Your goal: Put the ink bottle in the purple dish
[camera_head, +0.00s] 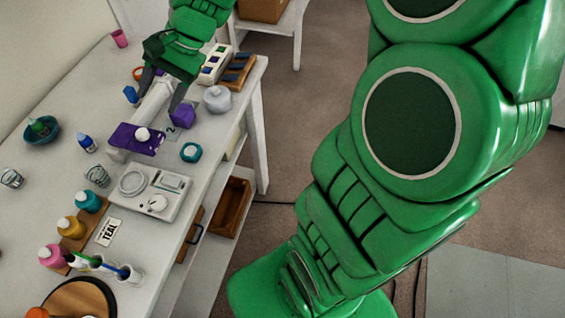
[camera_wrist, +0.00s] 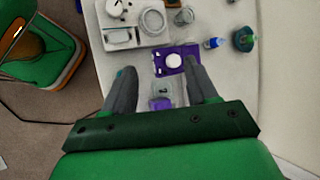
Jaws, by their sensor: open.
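Two bottles could be the ink bottle; I cannot tell which. A small blue bottle with a pale cap (camera_head: 87,144) stands on the white table, and it also shows in the wrist view (camera_wrist: 212,43). A green-capped bottle (camera_head: 39,128) sits in a teal bowl (camera_head: 52,138). A flat purple dish (camera_head: 124,138) has a round white thing on it; the dish also shows in the wrist view (camera_wrist: 160,61), just past my fingertips. My gripper (camera_head: 161,97) is open above the table, its fingers well apart (camera_wrist: 160,76) with nothing visibly held.
A purple block (camera_head: 183,116) is near the right finger in the head view. A white scale-like device (camera_head: 150,190) and clear glasses (camera_head: 97,176) are near the dish. Paint bottles (camera_head: 72,227) line a wooden rack. A grey-white jar (camera_head: 217,99) stands near the table edge.

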